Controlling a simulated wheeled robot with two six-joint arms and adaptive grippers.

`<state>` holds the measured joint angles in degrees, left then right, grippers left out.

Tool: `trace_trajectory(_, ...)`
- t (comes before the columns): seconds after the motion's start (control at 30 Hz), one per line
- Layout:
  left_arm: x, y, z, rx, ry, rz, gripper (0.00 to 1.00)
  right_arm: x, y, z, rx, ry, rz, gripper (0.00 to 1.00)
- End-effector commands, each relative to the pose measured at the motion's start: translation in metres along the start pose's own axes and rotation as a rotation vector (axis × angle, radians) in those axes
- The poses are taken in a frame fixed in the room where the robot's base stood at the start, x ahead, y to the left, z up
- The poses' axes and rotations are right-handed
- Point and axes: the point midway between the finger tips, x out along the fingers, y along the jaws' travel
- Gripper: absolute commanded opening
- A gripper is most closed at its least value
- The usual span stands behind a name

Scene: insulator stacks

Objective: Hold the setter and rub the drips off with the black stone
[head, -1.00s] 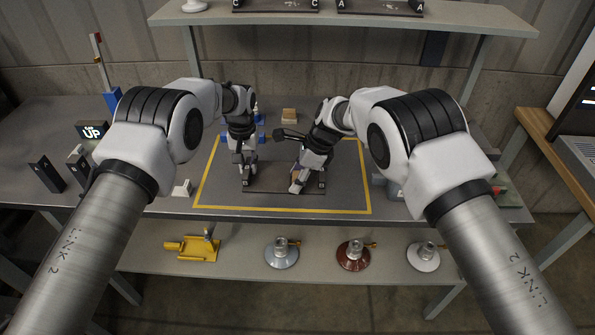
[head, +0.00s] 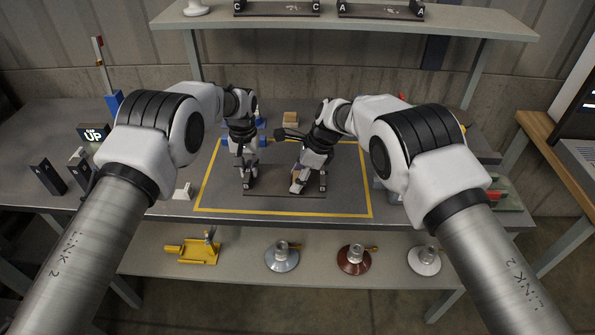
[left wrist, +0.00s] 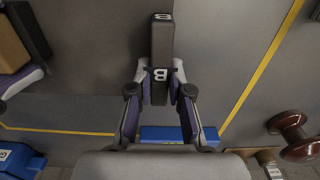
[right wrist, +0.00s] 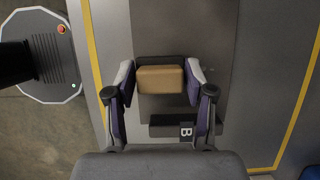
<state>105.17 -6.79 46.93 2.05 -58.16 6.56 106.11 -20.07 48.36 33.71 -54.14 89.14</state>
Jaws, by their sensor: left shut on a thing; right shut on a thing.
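The setter (head: 275,183) is a dark flat plate with raised end bars marked B, lying inside the yellow-taped area. My left gripper (head: 248,183) is shut on its left end bar, whose B marks show in the left wrist view (left wrist: 161,92). My right gripper (head: 298,186) is over the right part of the plate. It is shut on a block with a tan face (right wrist: 161,79) and a dark strip (right wrist: 160,59) along one side. The other end bar (right wrist: 172,127) is close beside that block in the right wrist view. Drips under the grippers cannot be made out.
Another tan block (head: 290,118) and blue pieces stand behind the taped area. An UP sign (head: 94,133) and black upright pieces (head: 46,177) stand at left. A yellow fixture (head: 197,250) and several insulators are on the lower shelf. Setters A and C lie on the upper shelf.

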Motion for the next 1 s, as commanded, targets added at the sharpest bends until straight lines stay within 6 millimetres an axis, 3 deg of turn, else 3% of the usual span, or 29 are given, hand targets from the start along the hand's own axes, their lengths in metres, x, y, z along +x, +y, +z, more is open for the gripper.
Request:
trace_trajectory(0.13,0.0,0.0,-0.001,-0.001,0.002,0.001,0.0,-0.001,0.013,0.001,0.0,0.002,0.0,0.07)
trace_trajectory(0.47,0.0,0.0,0.0,-0.001,0.001,0.001,0.0,-0.004,0.014,0.002,-0.001,-0.001,-0.003,0.07)
trace_trajectory(1.0,0.0,0.0,0.0,-0.001,0.0,0.001,0.0,-0.056,0.013,0.024,-0.002,0.0,-0.003,0.07)
